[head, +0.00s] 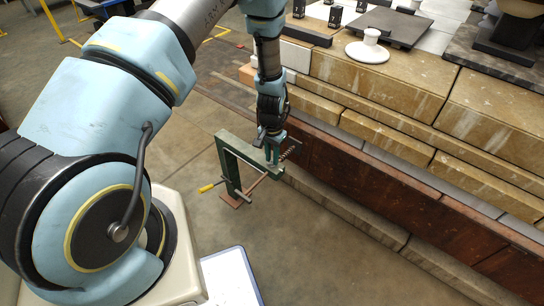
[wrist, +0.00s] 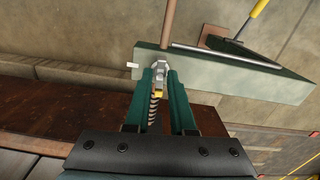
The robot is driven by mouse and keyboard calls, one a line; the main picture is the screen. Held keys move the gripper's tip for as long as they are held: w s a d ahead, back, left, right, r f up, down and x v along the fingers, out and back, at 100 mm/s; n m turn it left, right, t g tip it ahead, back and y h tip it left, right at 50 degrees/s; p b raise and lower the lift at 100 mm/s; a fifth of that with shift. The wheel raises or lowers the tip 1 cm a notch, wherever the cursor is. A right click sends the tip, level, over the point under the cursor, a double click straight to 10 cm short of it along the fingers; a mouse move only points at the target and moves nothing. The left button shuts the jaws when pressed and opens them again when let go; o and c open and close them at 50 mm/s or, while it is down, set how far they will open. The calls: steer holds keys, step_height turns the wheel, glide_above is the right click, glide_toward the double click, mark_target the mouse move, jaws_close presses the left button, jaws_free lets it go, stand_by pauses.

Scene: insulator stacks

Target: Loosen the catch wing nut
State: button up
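The catch wing nut (wrist: 161,74) is a small pale metal piece in the wrist view, at the near edge of a green bar (wrist: 230,78). A threaded rod (wrist: 154,108) runs from it back between my fingers. My gripper (wrist: 161,82) has its two green fingers on either side of the nut, with no clear gap, and looks shut on it. A small yellow part shows just below the nut. In the head view my gripper (head: 272,150) points down at the top of the green frame (head: 229,160); the nut is too small to make out there.
A rod with a yellow handle (head: 208,187) sticks out left of the frame. Stone blocks (head: 390,80) and a rusty beam (head: 350,172) stand close on the right. A white insulator piece (head: 369,50) sits on the blocks.

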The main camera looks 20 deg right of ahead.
steer(key=shift+o, duration=1.4)
step_height(320, 180, up, 11)
steer(key=shift+f, duration=0.1)
steer(key=w+a+r+n, duration=0.3)
steer(key=a+r, duration=0.5)
steer(key=s+a+r+n+t, duration=0.1)
steer(key=s+a+r+n, duration=0.25)
steer(key=a+r, duration=0.55)
steer(key=s+a+r+n+t, duration=0.1)
steer(key=s+a+r+n, duration=0.4)
steer(key=a, duration=0.8)
step_height(320, 180, up, 14)
steer(key=w+m+p, duration=0.1)
steer(key=p, duration=1.2)
steer(key=shift+w+a+f, duration=0.15)
steer(key=shift+w+a, duration=0.05)
steer(key=shift+w, duration=0.15)
